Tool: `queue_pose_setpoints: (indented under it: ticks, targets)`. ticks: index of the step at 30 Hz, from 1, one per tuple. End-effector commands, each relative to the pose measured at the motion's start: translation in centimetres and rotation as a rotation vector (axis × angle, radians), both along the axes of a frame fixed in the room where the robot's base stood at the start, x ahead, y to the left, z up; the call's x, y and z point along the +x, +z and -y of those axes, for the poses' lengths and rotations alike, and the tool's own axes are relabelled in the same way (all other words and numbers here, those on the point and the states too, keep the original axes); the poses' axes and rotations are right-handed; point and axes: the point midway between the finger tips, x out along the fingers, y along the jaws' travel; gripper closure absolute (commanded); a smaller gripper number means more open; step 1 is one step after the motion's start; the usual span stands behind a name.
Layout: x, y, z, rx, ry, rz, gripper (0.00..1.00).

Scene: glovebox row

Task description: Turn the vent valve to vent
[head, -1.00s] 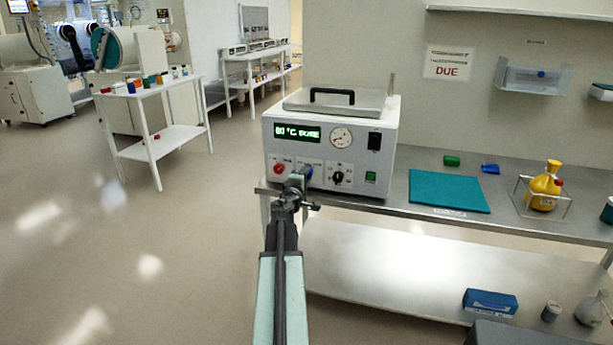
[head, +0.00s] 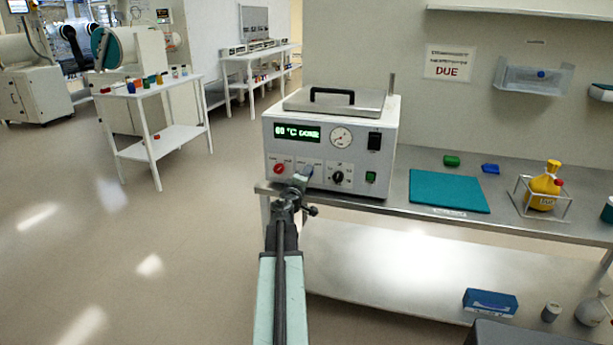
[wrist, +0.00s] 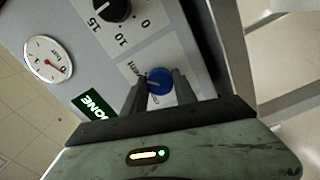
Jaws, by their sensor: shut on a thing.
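The vent valve is a blue round knob (wrist: 159,80) on the front panel of a white oven-like box (head: 333,150). In the wrist view my gripper (wrist: 160,86) has one finger on each side of the knob and is shut on it. A printed label, partly readable as "vent", is beside the knob. A pale mark shows on the knob's face, but I cannot tell its exact setting. In the head view my gripper (head: 300,181) reaches the lower panel and hides part of the blue knob (head: 307,170).
A red knob (head: 279,169) sits left of the valve, and a black dial (head: 337,178) sits right of it. A green display (head: 297,132) and a round gauge (head: 341,137) are above. The box stands on a steel bench (head: 400,206) with a teal mat (head: 447,194).

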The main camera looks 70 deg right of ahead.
Motion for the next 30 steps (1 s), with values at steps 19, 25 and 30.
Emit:
queue_pose_setpoints:
  ticks: [19,25,30]
  targets:
    - [-0.1,0.0,-1.7,0.0,0.001,0.0,0.45]
    - [-0.5,-0.1,-5.7,0.0,-0.001,0.001,0.45]
    - [-0.6,-0.1,-7.9,0.001,-0.002,0.001,0.45]
